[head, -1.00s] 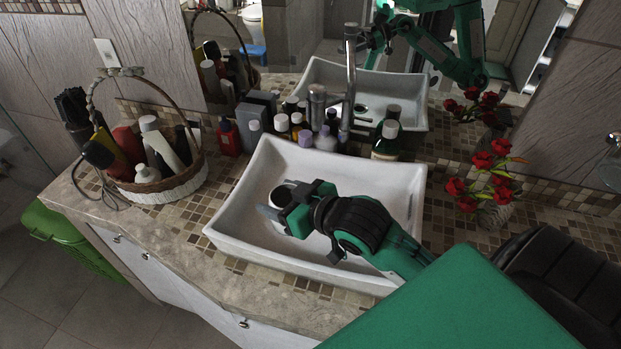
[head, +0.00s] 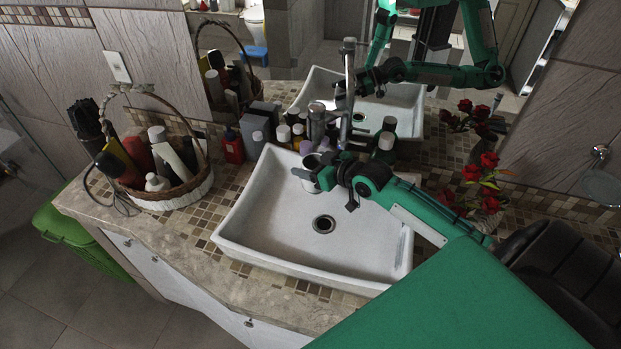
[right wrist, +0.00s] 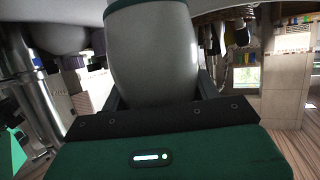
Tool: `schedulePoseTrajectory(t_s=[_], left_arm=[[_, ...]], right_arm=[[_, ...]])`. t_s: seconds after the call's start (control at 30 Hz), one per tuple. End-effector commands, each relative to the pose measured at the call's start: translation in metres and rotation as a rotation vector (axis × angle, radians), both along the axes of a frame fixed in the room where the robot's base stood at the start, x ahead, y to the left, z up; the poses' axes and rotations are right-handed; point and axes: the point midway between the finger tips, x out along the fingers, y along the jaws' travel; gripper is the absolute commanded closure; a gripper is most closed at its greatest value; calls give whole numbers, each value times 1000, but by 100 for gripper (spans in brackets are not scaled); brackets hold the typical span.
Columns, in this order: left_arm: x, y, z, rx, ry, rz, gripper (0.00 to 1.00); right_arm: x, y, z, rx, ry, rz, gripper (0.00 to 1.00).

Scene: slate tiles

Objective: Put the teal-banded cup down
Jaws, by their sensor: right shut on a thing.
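The teal-banded cup (right wrist: 150,55) fills the upper middle of the right wrist view, a pale grey-white body with a teal band at the picture's top. My right gripper (head: 316,178) is shut on it. In the head view the cup (head: 311,163) is small and partly hidden by the gripper, above the far part of the white sink (head: 270,225). I cannot tell whether it touches anything. My left gripper is not in view.
Several bottles (head: 257,143) and the tap (head: 345,100) stand close behind the cup. A wicker basket (head: 185,195) of toiletries is at left, red flowers (head: 485,180) at right. The basin around the drain (head: 323,224) is empty. The counter's front left (head: 150,225) is clear.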

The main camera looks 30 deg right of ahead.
Motion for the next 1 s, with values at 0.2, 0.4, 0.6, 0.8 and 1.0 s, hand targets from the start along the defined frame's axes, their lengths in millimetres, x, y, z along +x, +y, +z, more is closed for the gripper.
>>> schedulePoseTrajectory(t_s=[0.2,0.4,0.6,0.8,1.0], left_arm=[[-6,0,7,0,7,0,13],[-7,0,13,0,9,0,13],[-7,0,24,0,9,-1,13],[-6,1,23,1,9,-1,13],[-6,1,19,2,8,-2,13]], right_arm=[[0,1,-27,2,-1,1,67],[0,1,-51,0,2,0,67],[2,-2,-69,-1,-1,-1,67],[2,-2,-73,-1,-2,1,67],[2,-2,-77,-1,-2,1,67]])
